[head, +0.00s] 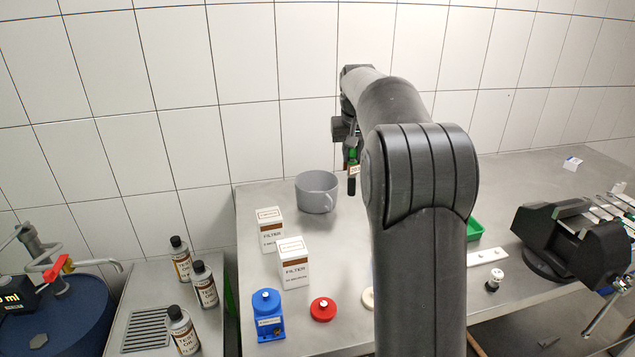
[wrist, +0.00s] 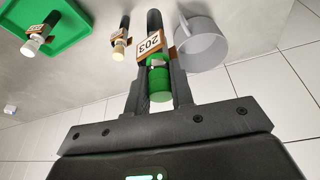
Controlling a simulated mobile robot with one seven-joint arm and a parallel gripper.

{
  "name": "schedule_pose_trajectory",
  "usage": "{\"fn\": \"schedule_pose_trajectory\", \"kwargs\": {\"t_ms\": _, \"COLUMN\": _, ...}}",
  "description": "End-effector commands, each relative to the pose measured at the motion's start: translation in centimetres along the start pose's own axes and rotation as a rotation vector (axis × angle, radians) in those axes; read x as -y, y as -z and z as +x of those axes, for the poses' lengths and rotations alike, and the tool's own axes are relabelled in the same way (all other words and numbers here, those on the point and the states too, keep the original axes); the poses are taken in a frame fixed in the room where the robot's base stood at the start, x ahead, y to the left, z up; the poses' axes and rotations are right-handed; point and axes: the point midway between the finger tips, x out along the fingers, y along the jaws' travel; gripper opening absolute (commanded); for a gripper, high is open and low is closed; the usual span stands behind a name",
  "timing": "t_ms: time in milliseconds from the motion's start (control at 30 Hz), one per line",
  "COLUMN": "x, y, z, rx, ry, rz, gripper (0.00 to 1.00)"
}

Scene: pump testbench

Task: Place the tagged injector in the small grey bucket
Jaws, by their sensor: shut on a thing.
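My gripper (head: 351,146) is shut on an injector (head: 352,183) with a green top, a dark body and an orange-edged tag. The injector hangs upright above the bench. In the wrist view the gripper (wrist: 157,72) has a finger on each side of the green part, and the tag (wrist: 152,42) reads 203. The small grey bucket (head: 316,192) stands on the bench at the back, its handle to the right. It is lower than the held injector and to its left in the head view. In the wrist view the bucket (wrist: 205,48) is just right of the injector.
Another tagged injector (wrist: 120,40) stands on the bench, and one more (wrist: 38,38) is in a green tray (wrist: 72,28). Two filter boxes (head: 293,265), a blue part (head: 267,318) and a red cap (head: 323,309) are in front of the bucket. A vise (head: 570,240) is at right.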

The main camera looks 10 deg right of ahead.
Motion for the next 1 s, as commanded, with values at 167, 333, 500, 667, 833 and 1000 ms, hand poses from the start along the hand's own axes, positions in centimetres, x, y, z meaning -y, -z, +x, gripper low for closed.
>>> {"fn": "schedule_pose_trajectory", "kwargs": {"t_ms": 167, "x": 2.2, "y": 4.5, "z": 1.5, "rx": -0.003, "ry": 0.015, "rz": -0.048, "gripper": 0.00}}
{"fn": "schedule_pose_trajectory", "kwargs": {"t_ms": 333, "x": 4.3, "y": 7.8, "z": 3.1, "rx": -0.005, "ry": 0.033, "rz": -0.089, "gripper": 0.00}}
{"fn": "schedule_pose_trajectory", "kwargs": {"t_ms": 500, "x": 6.1, "y": 10.3, "z": 4.8, "rx": -0.007, "ry": 0.055, "rz": -0.124, "gripper": 0.00}}
{"fn": "schedule_pose_trajectory", "kwargs": {"t_ms": 667, "x": 7.3, "y": 11.6, "z": 6.2, "rx": -0.009, "ry": 0.073, "rz": -0.148, "gripper": 0.00}}
{"fn": "schedule_pose_trajectory", "kwargs": {"t_ms": 833, "x": 7.9, "y": 12.3, "z": 6.9, "rx": -0.011, "ry": 0.083, "rz": -0.160, "gripper": 0.00}}
{"fn": "schedule_pose_trajectory", "kwargs": {"t_ms": 1000, "x": 8.1, "y": 12.1, "z": 7.8, "rx": -0.010, "ry": 0.086, "rz": -0.163, "gripper": 0.00}}
